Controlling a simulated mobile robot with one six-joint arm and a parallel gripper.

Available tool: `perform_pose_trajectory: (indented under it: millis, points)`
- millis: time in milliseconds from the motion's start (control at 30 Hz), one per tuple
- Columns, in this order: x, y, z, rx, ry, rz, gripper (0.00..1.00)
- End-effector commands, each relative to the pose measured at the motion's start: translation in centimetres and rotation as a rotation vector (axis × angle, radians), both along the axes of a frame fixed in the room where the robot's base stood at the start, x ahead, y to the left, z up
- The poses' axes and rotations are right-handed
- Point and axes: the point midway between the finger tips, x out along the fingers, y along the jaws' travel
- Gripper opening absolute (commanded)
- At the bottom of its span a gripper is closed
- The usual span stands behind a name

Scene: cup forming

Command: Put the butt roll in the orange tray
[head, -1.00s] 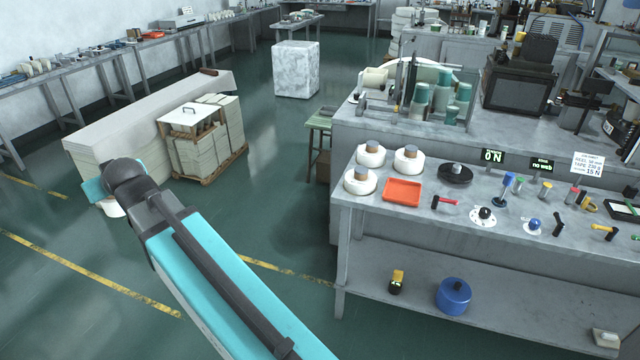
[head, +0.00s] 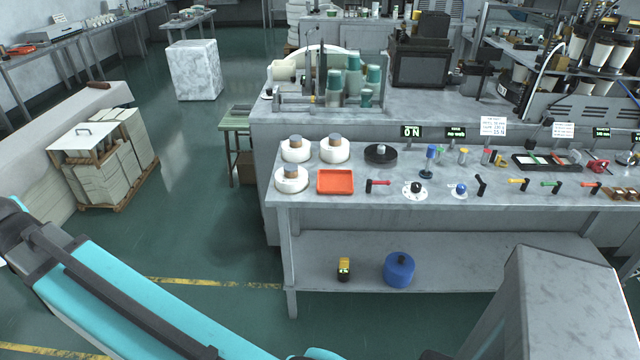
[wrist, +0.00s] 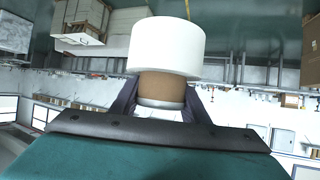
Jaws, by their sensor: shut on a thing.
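My gripper (wrist: 162,103) is shut on the brown core of a white roll (wrist: 166,45) in the wrist view. Its fingers sit on both sides of the core, and the wide white part extends beyond them. I take this as the butt roll. In the head view my gripper is beyond the left edge. The orange tray (head: 335,181) lies near the left end of the front bench. It looks empty and is well apart from my gripper.
Three white rolls (head: 291,179) with brown and grey cores stand left of and behind the tray. A black disc (head: 381,153) and a red-handled tool (head: 378,184) lie to its right. The bench (head: 330,214) has a lower shelf with a blue drum (head: 398,269). Open floor lies left of the bench.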

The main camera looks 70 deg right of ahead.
Motion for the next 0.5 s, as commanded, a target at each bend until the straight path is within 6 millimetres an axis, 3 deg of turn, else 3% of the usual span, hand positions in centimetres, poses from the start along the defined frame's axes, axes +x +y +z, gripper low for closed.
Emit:
perform_pose_trajectory:
  millis: [267,367,500]
  points:
    - [-0.1,-2.1,-0.6,0.001,0.0,-0.037,0.16]
    - [-0.3,-4.2,-1.3,0.0,0.001,-0.08,0.16]
    - [-0.8,-8.7,-2.8,-0.001,0.0,-0.17,0.16]
